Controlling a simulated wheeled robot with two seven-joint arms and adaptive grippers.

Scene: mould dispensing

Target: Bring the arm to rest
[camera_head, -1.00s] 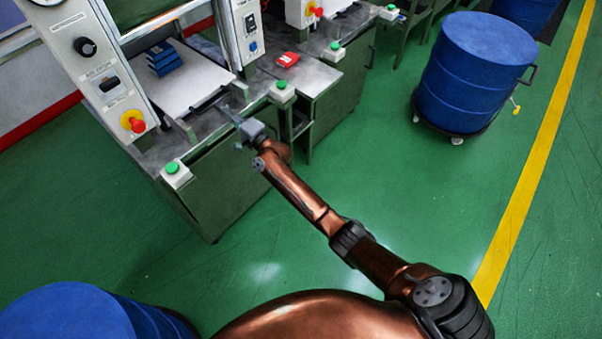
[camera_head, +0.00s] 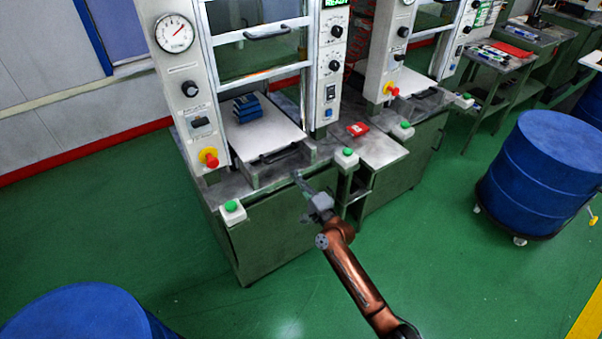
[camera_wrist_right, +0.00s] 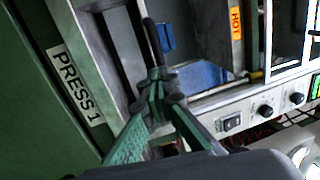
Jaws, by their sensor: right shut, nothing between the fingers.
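My right arm (camera_head: 357,280) is copper coloured and reaches forward from the bottom of the head view. My right gripper (camera_head: 299,177) is shut and empty, just in front of the press's front edge. In the right wrist view its two green-padded fingers (camera_wrist_right: 157,80) meet at the tips, with nothing between them. The tips appear close to the dark tray handle (camera_wrist_right: 154,40); whether they touch it I cannot tell. My left gripper is not in view.
The press (camera_head: 182,85) has a gauge, knobs and a red stop button. A red item (camera_head: 357,129) lies on the side table. Blue drums stand at the right (camera_head: 545,165) and lower left (camera_head: 85,315).

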